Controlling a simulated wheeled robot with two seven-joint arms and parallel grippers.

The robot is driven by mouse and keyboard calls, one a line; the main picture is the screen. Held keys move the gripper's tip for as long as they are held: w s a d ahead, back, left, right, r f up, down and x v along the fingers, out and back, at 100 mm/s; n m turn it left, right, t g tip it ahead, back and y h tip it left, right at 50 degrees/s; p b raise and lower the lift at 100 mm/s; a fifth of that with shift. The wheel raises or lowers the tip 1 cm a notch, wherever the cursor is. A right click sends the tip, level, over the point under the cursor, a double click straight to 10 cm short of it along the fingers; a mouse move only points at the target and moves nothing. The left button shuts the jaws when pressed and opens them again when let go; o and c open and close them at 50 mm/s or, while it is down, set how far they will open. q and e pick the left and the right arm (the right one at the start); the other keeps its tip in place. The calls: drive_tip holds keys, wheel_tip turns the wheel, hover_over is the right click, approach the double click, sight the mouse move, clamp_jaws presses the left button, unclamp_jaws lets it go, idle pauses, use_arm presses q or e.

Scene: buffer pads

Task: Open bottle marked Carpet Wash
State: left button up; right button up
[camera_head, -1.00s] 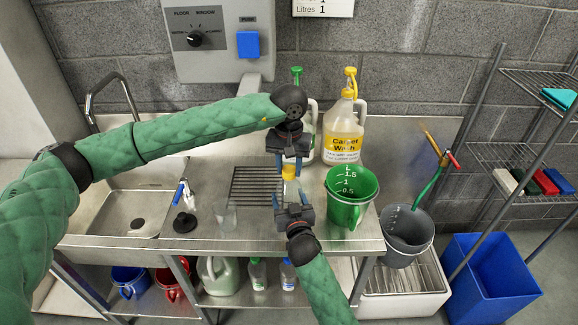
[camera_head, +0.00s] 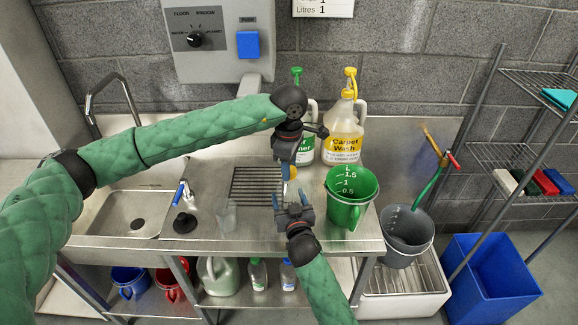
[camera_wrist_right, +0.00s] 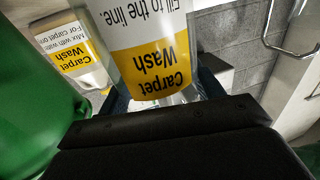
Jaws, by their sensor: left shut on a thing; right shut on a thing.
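The Carpet Wash bottle (camera_wrist_right: 153,60) fills the middle of the right wrist view, its yellow-and-white label upside down there. In the head view my two grippers hide most of it. My right gripper (camera_head: 293,192) is shut on the bottle's body from the front. My left gripper (camera_head: 288,168) points down from above and is shut at the bottle's top, where a little of the yellow cap (camera_head: 292,173) shows. I cannot tell whether the cap is loose.
A large Carpet Wash jug (camera_head: 343,137) with a yellow pump stands behind, beside a green-pump jug (camera_head: 304,145). A green measuring jug (camera_head: 350,200) stands close on the right.

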use_arm(q)
drive_tip(key=n, duration=0.8)
drive_tip(key=shift+n, duration=0.3)
drive_tip(key=n, duration=1.8)
drive_tip(key=shift+r, duration=0.1)
drive_tip(key=n, duration=0.4)
drive_tip(key=shift+r, duration=1.25)
drive_tip(key=shift+r, duration=1.9)
use_arm(e)
drive_tip(key=o, duration=2)
drive_tip(key=shift+c, duration=0.2)
